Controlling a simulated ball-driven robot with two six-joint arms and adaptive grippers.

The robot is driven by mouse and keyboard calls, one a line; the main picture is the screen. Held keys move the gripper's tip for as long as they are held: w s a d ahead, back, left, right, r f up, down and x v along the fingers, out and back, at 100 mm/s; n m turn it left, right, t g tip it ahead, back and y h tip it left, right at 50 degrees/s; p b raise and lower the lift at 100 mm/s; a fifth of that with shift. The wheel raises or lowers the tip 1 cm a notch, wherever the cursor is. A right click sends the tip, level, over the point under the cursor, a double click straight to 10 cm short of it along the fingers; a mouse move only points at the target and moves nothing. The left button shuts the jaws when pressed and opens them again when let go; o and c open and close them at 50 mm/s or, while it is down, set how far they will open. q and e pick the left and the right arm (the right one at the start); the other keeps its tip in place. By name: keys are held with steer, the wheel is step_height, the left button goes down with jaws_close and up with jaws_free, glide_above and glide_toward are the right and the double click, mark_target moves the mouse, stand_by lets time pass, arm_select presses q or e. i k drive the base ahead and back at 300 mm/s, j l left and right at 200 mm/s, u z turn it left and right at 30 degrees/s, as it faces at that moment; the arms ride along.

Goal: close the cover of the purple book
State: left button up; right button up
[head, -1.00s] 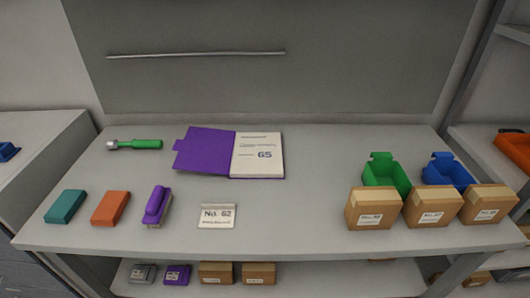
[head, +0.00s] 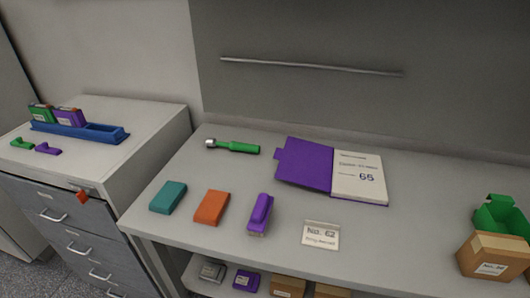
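The purple book (head: 305,164) lies open on the grey table, towards the back. Its purple cover with a small tab is laid out to the left. Its white page (head: 359,175), printed with 65, faces up on the right. Neither of my grippers shows in the head view.
A green-handled tool (head: 234,147) lies left of the book. A teal block (head: 168,197), an orange block (head: 212,207), a purple stapler-like object (head: 260,213) and a No. 62 card (head: 321,235) lie in front. A drawer cabinet (head: 60,222) stands left; a cardboard box (head: 490,256) stands right.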

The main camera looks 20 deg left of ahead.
mark_target(303, 162)
steer(key=j+z, duration=0.1)
steer(key=j, duration=0.45)
steer(key=k+j+z, duration=0.15)
steer(key=j, duration=0.45)
steer(key=j+z, duration=0.1)
steer(key=j, duration=0.45)
